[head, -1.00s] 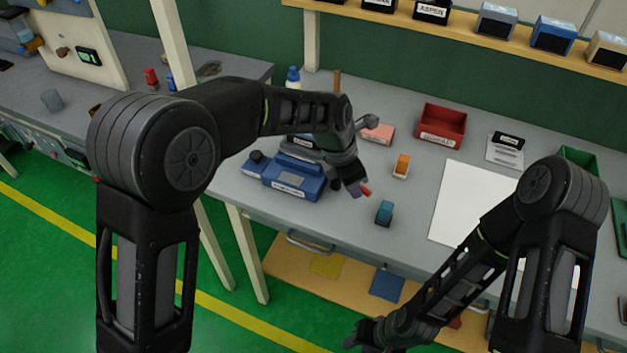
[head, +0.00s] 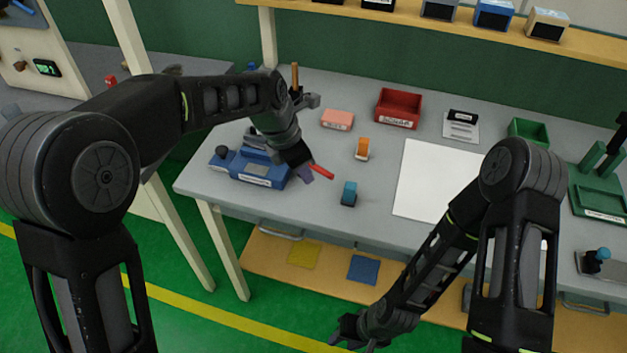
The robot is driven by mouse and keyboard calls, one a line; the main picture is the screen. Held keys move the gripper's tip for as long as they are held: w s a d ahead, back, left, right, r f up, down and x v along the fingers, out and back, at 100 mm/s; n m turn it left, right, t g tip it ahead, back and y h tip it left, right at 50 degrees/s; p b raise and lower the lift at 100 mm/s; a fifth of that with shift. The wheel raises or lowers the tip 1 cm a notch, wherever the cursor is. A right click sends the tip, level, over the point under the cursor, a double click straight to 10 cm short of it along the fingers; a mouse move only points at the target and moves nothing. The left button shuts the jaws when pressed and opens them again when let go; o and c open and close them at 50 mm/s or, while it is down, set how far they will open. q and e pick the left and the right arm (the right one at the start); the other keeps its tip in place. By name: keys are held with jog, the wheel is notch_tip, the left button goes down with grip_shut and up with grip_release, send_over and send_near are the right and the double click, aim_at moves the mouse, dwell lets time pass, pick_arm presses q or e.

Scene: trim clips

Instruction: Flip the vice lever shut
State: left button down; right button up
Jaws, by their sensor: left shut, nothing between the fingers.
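The blue vice (head: 262,172), with a pale label on its front, sits at the left end of the grey bench. My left gripper (head: 304,172) is over its right side, pointing down and to the right, shut and empty. A red bar (head: 322,172), probably the vice lever, sticks out just right of the fingertips, slanting down to the right. Its other end is hidden behind my gripper, so I cannot tell how it joins the vice or whether the fingers touch it. My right gripper (head: 352,332) hangs low in front of the bench, away from the vice; its finger gap is unclear.
A teal block (head: 349,192) and an orange-and-white piece (head: 362,149) stand right of the vice. Behind are a pink block (head: 338,119) and a red bin (head: 397,108). A white sheet (head: 425,180) covers the bench middle. A wooden shelf (head: 400,18) runs above.

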pick_arm(q)
jog(key=v, duration=0.6)
jog(key=shift+b, duration=0.35)
jog(key=shift+s, duration=0.1)
